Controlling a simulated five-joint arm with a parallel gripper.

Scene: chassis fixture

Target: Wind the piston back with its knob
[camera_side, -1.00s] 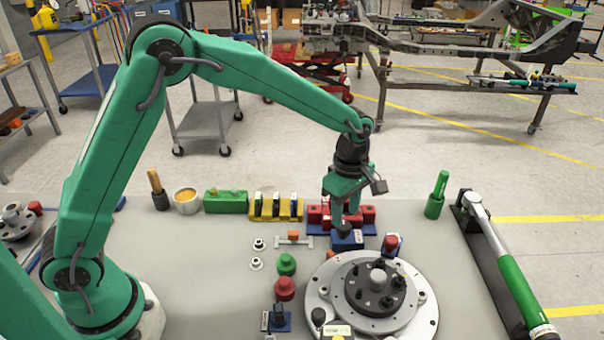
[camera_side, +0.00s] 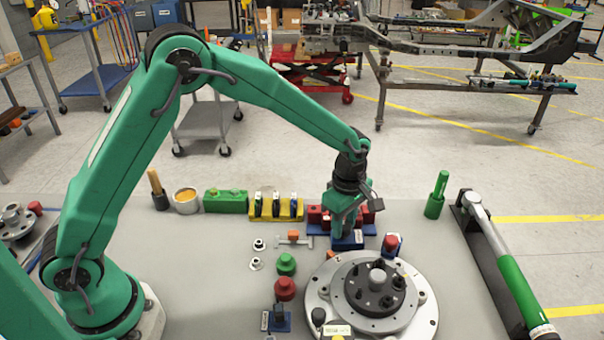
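My gripper (camera_side: 343,228) points down at the back of the bench, in front of a red block fixture (camera_side: 369,217) on a blue base. Its fingertips are at or just above a small blue block (camera_side: 347,243). The gripper covers the middle of the red fixture and the top of the blue block. I cannot make out the finger gap, or whether the fingers touch anything. No piston or knob can be told apart with certainty at this size; the gripper may hide them.
A round metal hub (camera_side: 376,285) with a dark flange stands at the front right, close to my gripper. A red-and-blue part (camera_side: 392,245) sits between them. Red (camera_side: 285,288) and green (camera_side: 286,264) knob-like parts stand left of the hub. A torque wrench (camera_side: 505,265) lies at right.

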